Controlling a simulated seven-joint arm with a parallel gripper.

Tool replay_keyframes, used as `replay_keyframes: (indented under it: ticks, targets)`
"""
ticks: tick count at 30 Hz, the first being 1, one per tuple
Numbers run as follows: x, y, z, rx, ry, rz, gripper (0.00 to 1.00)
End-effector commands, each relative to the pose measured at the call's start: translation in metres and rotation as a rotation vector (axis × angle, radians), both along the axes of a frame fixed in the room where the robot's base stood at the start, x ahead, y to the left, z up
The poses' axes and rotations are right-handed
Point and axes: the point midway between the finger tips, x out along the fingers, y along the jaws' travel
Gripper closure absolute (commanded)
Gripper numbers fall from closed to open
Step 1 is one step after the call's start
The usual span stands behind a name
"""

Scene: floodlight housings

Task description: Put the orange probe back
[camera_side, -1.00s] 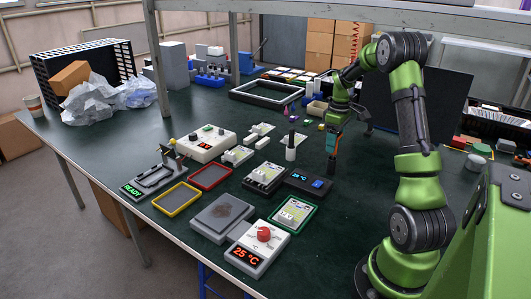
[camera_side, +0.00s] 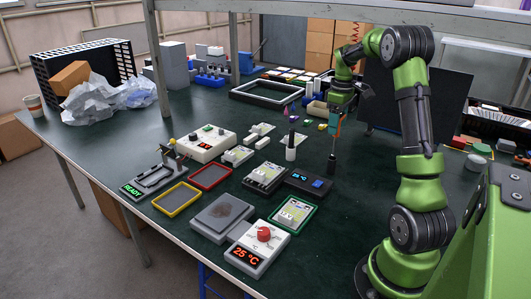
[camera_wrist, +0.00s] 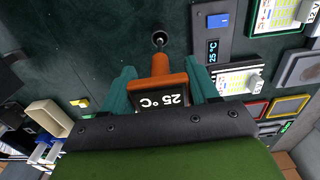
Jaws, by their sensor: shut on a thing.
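The orange probe (camera_wrist: 160,70) is between the teal fingers of my gripper (camera_wrist: 163,86), which is shut on it. Its small display reads 25 °C and faces the wrist camera. In the side view my gripper (camera_side: 337,122) is raised above the table at centre right, and the orange of the probe (camera_side: 338,130) shows between the fingers. A slim black upright holder (camera_side: 331,164) stands below it, and its round top (camera_wrist: 158,40) shows in the wrist view in line with the probe. I cannot tell whether the probe's thin tip is inside the holder.
A dark unit with a blue button (camera_side: 308,182) lies left of the holder. A white cylinder with a black top (camera_side: 291,148) stands behind it. A red-knobbed unit (camera_side: 257,247) and several trays lie nearer the front. The table right of the holder is clear.

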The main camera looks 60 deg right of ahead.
Motion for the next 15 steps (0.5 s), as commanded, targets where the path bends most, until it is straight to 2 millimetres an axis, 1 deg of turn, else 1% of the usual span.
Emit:
replay_keyframes:
  ticks: [1, 3, 7, 12, 15]
  targets:
    - [-0.001, 0.001, -0.010, 0.003, 0.002, 0.000, 0.76]
    - [0.000, 0.000, -0.019, 0.002, 0.001, -0.001, 0.76]
    - [0.000, 0.000, -0.030, 0.002, 0.000, 0.000, 0.76]
    - [0.000, 0.000, -0.055, 0.002, 0.001, 0.000, 0.76]
    - [0.000, 0.000, -0.063, 0.001, 0.000, -0.001, 0.76]
